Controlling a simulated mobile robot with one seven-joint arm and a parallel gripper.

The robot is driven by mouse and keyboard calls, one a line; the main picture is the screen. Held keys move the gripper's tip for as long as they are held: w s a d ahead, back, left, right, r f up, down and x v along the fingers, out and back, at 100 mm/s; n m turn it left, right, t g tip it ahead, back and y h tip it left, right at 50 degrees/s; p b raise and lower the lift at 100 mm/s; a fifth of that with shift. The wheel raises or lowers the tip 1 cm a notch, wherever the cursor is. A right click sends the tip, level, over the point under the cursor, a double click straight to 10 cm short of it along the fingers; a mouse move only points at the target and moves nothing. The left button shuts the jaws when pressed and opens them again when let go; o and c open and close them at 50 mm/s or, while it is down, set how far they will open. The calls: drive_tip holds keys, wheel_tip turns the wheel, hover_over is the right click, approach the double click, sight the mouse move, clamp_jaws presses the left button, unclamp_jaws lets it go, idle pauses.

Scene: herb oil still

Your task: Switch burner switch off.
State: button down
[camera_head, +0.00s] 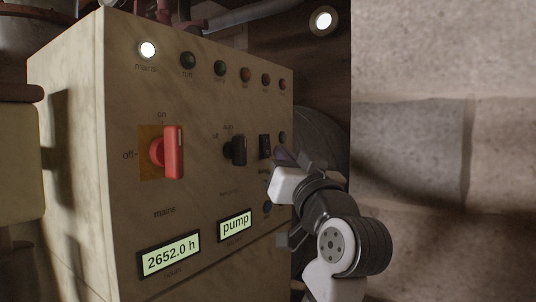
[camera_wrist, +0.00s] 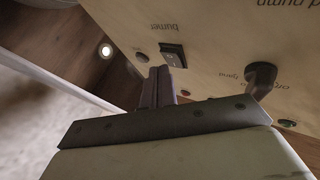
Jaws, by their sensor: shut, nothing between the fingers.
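The burner switch (camera_wrist: 173,55) is a small black rocker, upside down in the wrist view, with the label "burner" beside it. In the head view it is the black rocker (camera_head: 264,146) near the panel's right edge. My gripper (camera_wrist: 159,70) is shut and empty, its two fingers together. The fingertips are close to the switch, just below it in the wrist view. I cannot tell whether they touch it. In the head view my gripper (camera_head: 283,156) is at the panel's right edge, just right of the switch. Which way the rocker is tipped is unclear.
The cabinet panel (camera_head: 200,105) carries a red mains switch (camera_head: 173,153), a black rotary knob (camera_head: 236,150) left of the burner switch, and a row of lamps, with the mains lamp (camera_head: 148,49) lit. The knob (camera_wrist: 262,78) projects on the wrist view's right.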

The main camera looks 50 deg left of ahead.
drive_tip(key=shift+a, duration=0.3)
drive_tip(key=shift+s+a+f, duration=0.1)
drive_tip(key=shift+a, duration=0.25)
idle(0.6)
drive_tip(key=shift+d, duration=0.75)
drive_tip(key=shift+w+d+r, duration=0.15)
drive_tip(key=shift+w+d, duration=0.1)
drive_tip(key=shift+d, duration=0.55)
drive_tip(key=shift+w+d+r, duration=0.1)
drive_tip(key=shift+w+d, duration=0.15)
drive_tip(key=shift+d, duration=0.6)
drive_tip(key=shift+w+d+r, duration=0.15)
drive_tip(key=shift+w+d, duration=0.1)
drive_tip(key=shift+d, duration=0.55)
